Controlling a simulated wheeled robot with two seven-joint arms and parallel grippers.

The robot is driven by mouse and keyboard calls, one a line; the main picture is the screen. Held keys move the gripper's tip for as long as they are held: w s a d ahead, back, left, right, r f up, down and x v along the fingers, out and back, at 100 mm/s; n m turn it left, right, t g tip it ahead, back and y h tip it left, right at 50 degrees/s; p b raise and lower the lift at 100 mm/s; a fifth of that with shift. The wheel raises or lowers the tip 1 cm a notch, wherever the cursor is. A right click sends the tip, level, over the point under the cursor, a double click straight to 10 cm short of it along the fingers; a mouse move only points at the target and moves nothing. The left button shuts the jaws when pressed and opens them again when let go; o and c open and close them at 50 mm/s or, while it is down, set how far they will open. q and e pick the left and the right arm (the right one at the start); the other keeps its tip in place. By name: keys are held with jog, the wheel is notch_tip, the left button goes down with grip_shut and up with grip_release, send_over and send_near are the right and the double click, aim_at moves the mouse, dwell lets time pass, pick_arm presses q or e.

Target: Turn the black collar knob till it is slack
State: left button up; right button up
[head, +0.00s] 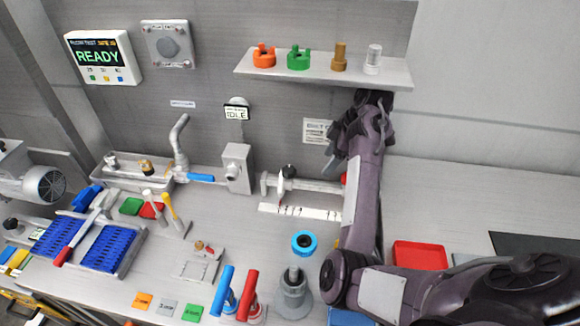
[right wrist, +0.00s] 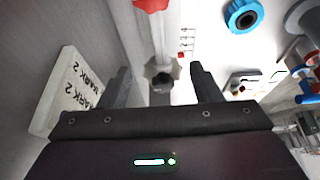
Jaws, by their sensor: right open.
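The black collar knob (head: 289,171) sits on top of a collar on the horizontal metal rail (head: 318,186), above a white scale strip (head: 300,211). My right gripper (head: 334,143) is up and to the right of it, by the back wall. In the right wrist view the open, empty fingers (right wrist: 161,80) stand either side of a lobed knob (right wrist: 162,78) with a dark centre on the rail. It looks grey there. I see no finger touching it. My left gripper is not in view.
A sign marked MARK 2 (right wrist: 72,92) is close beside one finger. A red end piece (head: 344,178) is near my right arm. A shelf (head: 325,71) with several fittings is above. The display reads READY (head: 98,57).

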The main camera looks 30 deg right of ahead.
jog(key=w+a, duration=0.1)
jog(key=a, duration=0.1)
jog(key=p, duration=0.2)
send_over(289, 169)
jog(key=s+d, duration=0.2)
jog(key=p+x, duration=0.1)
jog(key=x, duration=0.3)
jog(key=shift+w+a+f, duration=0.1)
jog(key=shift+w+f, duration=0.05)
jog(key=shift+w, duration=0.05)
jog(key=shift+w+a+f, duration=0.1)
jog(key=shift+w+f, duration=0.1)
jog(key=shift+f, duration=0.25)
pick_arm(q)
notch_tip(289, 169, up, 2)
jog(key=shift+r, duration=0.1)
pick_arm(e)
jog(key=shift+c, duration=0.2)
jog(key=c, duration=0.9)
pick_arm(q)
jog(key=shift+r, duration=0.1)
pick_arm(e)
jog(key=shift+c, duration=0.3)
